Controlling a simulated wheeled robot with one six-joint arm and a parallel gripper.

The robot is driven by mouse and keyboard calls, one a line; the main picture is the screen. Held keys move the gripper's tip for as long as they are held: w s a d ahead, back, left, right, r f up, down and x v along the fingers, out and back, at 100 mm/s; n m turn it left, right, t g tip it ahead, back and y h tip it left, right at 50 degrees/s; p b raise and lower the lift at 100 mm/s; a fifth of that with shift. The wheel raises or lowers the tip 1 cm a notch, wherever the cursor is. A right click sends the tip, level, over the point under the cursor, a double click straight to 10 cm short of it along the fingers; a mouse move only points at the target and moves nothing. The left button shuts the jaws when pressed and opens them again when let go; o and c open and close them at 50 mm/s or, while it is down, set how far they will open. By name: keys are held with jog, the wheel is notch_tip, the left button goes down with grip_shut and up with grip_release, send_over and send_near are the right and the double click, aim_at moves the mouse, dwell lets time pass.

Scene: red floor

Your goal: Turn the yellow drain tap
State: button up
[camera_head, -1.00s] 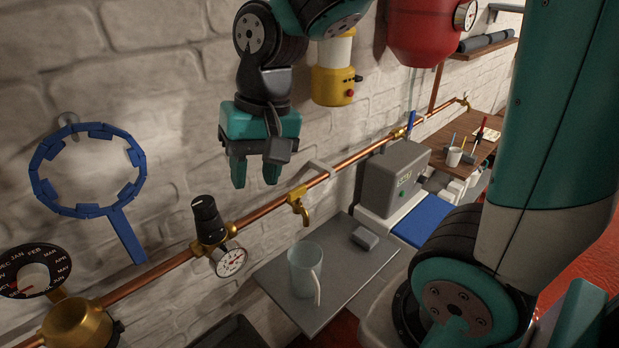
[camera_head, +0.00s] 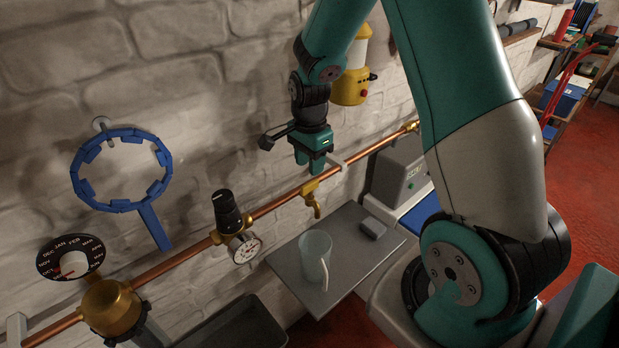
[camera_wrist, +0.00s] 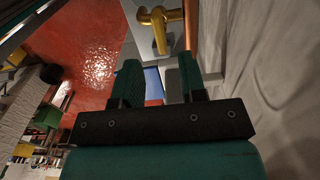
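The yellow drain tap (camera_head: 311,197) is a small brass spout with a handle on the copper pipe along the wall. In the wrist view the tap (camera_wrist: 160,24) shows at the top, just beyond my fingertips. My gripper (camera_head: 309,169) points downward just above the tap and close to the wall. In the wrist view my gripper (camera_wrist: 158,65) has its two teal fingers spread with an empty gap between them. The tap is not between the fingers. I cannot tell the exact distance to it.
The copper pipe (camera_head: 277,203) runs along the white brick wall. A grey shelf (camera_head: 345,230) below the tap holds a translucent mug (camera_head: 315,255) and a small grey block (camera_head: 373,227). A black-knobbed gauge (camera_head: 244,246) sits left of the tap. A yellow lantern (camera_head: 350,88) hangs above right.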

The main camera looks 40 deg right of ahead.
aim_at(310, 183)
notch_tip(310, 183, down, 6)
jog(key=shift+f+p, duration=0.25)
jog(key=shift+p, duration=0.4)
jog(key=shift+c, duration=0.2)
grip_shut()
